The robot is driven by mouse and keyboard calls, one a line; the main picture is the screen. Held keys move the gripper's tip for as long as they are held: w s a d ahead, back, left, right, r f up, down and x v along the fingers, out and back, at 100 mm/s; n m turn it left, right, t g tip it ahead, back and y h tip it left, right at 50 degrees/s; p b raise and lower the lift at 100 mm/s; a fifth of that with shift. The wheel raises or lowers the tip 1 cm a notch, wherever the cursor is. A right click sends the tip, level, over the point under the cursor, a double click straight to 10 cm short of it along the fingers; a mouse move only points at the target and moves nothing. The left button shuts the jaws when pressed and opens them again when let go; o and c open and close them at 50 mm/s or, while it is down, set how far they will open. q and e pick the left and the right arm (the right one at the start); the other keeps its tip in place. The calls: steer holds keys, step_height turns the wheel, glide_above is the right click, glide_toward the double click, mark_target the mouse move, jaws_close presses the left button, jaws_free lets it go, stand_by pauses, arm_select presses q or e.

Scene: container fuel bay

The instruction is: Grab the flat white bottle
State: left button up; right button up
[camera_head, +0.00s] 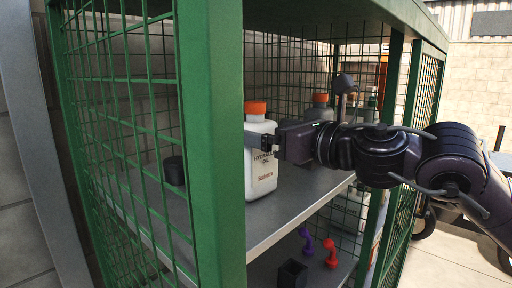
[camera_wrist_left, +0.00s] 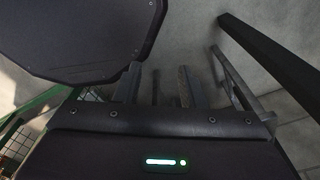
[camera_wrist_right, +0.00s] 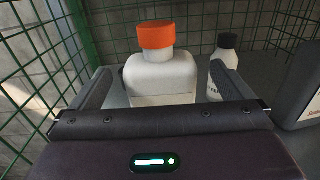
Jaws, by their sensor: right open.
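The flat white bottle (camera_head: 261,182) with an orange cap and a "Hydraulic Oil" label stands upright on the upper shelf, near its front edge. My right gripper (camera_head: 264,144) is open at its upper body, and one finger crosses in front of the label. In the right wrist view the bottle (camera_wrist_right: 162,80) shows between the two fingers (camera_wrist_right: 162,92), with a gap on each side. My left gripper (camera_wrist_left: 158,88) shows only in its own wrist view. Its fingers are apart with nothing held between them.
The green mesh cage's post (camera_head: 211,150) stands just left of the bottle. A dark cup (camera_head: 174,171) sits on the shelf (camera_head: 210,205) behind the mesh. A grey bottle (camera_head: 319,109) stands farther back. Purple (camera_head: 306,240) and red (camera_head: 330,252) items are on the lower shelf.

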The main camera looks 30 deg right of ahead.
steer(key=p+x, duration=0.4)
steer(key=shift+r, duration=0.15)
steer(key=shift+c, duration=0.9)
steer(key=c, duration=1.7)
arm_select(q)
steer(key=r, duration=0.1)
steer(key=w+r, duration=0.1)
steer(key=r, duration=0.1)
steer(key=w+r, duration=0.1)
steer(key=r, duration=0.1)
steer(key=shift+r, duration=0.25)
